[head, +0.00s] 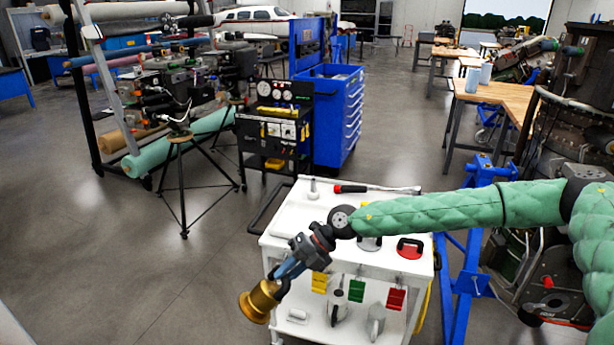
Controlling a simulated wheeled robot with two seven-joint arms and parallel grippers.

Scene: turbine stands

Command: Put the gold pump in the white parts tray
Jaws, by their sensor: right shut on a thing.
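My right gripper (284,273) is shut on the gold pump (262,300). It holds the pump tilted, low in the picture, in front of the left front corner of a white cart. The white top (287,217) of the cart has a raised rim and looks like the white parts tray; no other white tray shows clearly. My right arm crosses over this top and hides part of it. My left gripper is not in view.
On the cart top are a red-handled tool (350,189), a small white-grey piece (313,189) and a red-and-black item (410,248). A blue cabinet (335,115) stands behind, a blue stand (465,260) to the right. Floor at left is free.

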